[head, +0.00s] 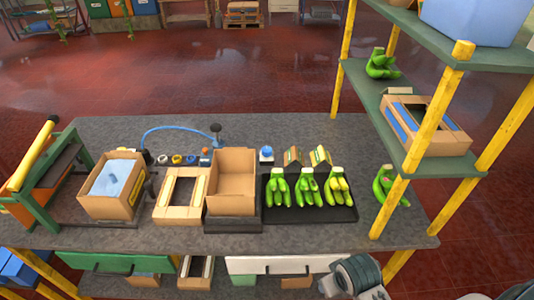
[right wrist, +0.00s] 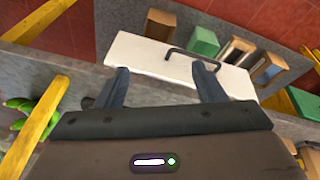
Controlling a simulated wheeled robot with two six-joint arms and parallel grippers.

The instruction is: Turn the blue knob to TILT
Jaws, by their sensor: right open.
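A small blue cap-like piece on a pale base (head: 266,154) stands on the grey bench, behind the black banana tray; it looks like the blue knob. Any marking such as TILT is too small to read. My right gripper (right wrist: 163,86) is open and empty in the right wrist view, its two dark fingers apart in front of a white drawer front (right wrist: 150,62) with a dark handle. In the head view part of my right arm shows at the bottom right edge, far from the blue piece. My left gripper is not in view.
The bench (head: 400,226) holds a black tray (head: 310,214) of green bananas, an open carton (head: 231,180), a flat carton (head: 180,200) and a carton with blue contents (head: 113,200). A shelf with yellow posts (head: 433,115) rises at right.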

